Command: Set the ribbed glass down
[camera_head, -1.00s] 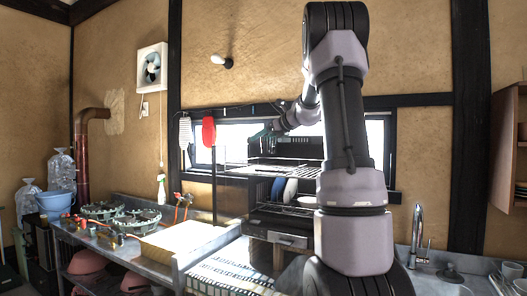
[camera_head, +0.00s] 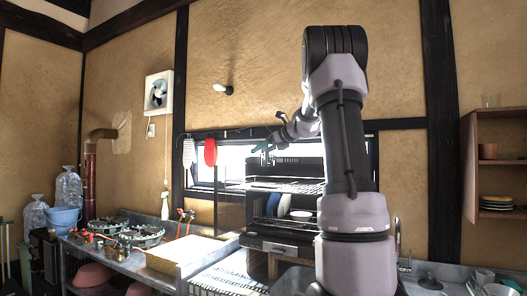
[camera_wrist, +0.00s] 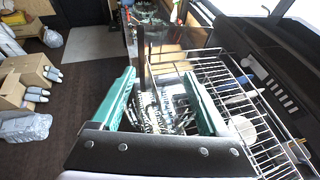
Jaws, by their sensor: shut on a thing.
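My gripper (camera_wrist: 160,88) is shut on the ribbed glass (camera_wrist: 162,112), which is clear and shows as a streaked, see-through shape between the two green fingers in the wrist view. Its outline is hard to make out against the clutter behind it.
A wire dish rack (camera_wrist: 245,115) lies right of my gripper in the wrist view. In the head view, plates stand in the rack unit (camera_head: 285,242). A pale board (camera_head: 185,252) lies on the counter.

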